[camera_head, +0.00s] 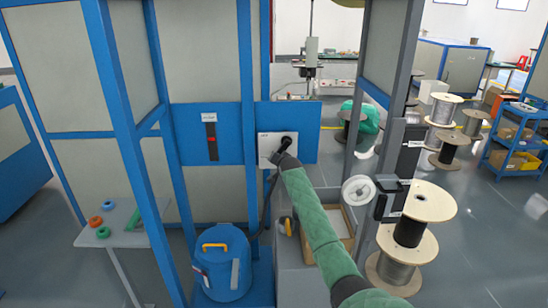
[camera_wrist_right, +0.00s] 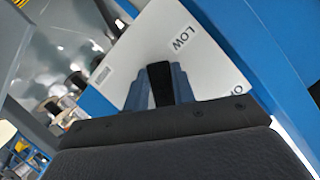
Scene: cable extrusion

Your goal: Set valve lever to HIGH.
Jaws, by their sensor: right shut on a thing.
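The valve's white plate (camera_head: 264,151) is mounted on a blue panel of the machine. In the right wrist view the plate (camera_wrist_right: 150,40) fills the upper middle, with a "LOW" label (camera_wrist_right: 184,37) and a partly cut-off label starting with "O" at the right. My right gripper (camera_head: 284,148) is at the plate, its green-sleeved arm coming from the lower right. In the wrist view its blue-grey fingers are shut on the black valve lever (camera_wrist_right: 160,84). The gripper hides most of the lever in the head view. I see no HIGH label. My left gripper is out of view.
Blue frame posts (camera_head: 247,90) stand left of the valve, and a grey post (camera_head: 392,150) stands to the right. A blue canister (camera_head: 222,262) is below. A cardboard box (camera_head: 335,222) and cable spools (camera_head: 430,201) stand at right.

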